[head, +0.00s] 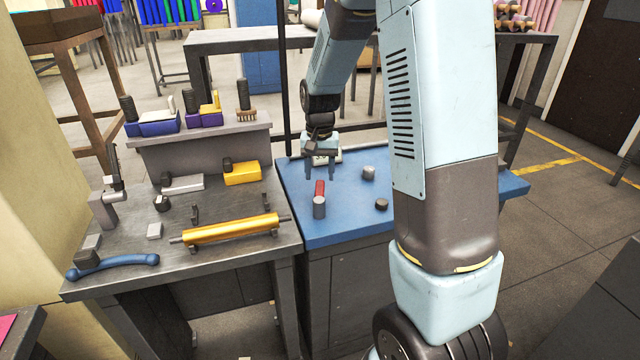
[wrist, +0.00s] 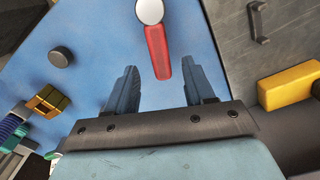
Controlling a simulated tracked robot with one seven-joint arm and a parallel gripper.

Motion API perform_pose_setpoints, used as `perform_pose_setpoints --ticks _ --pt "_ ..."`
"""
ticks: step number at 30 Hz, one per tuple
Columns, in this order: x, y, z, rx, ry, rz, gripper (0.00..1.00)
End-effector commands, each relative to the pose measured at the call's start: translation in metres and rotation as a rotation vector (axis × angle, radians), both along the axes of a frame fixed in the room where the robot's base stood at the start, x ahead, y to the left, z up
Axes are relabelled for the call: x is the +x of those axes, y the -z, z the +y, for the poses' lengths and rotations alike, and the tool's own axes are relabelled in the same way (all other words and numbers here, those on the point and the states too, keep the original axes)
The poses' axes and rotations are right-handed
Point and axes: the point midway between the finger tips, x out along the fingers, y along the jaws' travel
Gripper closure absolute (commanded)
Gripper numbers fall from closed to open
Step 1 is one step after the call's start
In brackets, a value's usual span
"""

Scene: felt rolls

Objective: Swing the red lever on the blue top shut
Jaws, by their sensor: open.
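The red lever (head: 319,187) is on the blue top (head: 345,226), joined to a grey round post (head: 319,208) at its near end. In the wrist view the red lever (wrist: 158,52) hangs down from its pale round pivot (wrist: 149,11), slightly tilted, its free end between the fingertips in the picture. My gripper (head: 321,178) is above the blue top, just beyond the lever, with its fingers pointing down. The wrist view shows my gripper (wrist: 161,72) open, a finger on each side and apart from the lever. I cannot tell the height gap.
Two dark knobs (head: 368,173) (head: 381,204) stand on the blue top, right of the lever. A grey bench (head: 230,262) adjoins at left, with a yellow roller (head: 232,229), a blue handle (head: 113,265) and a yellow block (head: 241,173). The near blue surface is clear.

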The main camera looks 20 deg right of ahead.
Motion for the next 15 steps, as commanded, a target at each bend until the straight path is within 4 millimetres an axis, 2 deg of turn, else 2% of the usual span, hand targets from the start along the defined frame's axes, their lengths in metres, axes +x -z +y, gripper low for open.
perform_pose_setpoints --ticks 3,7,15 --pt "0.0 0.019 0.0 0.0 0.0 0.002 0.47" --pt "0.0 0.033 0.0 0.0 0.0 0.001 0.47" --pt "0.0 0.043 -0.001 0.001 0.001 -0.001 0.47"
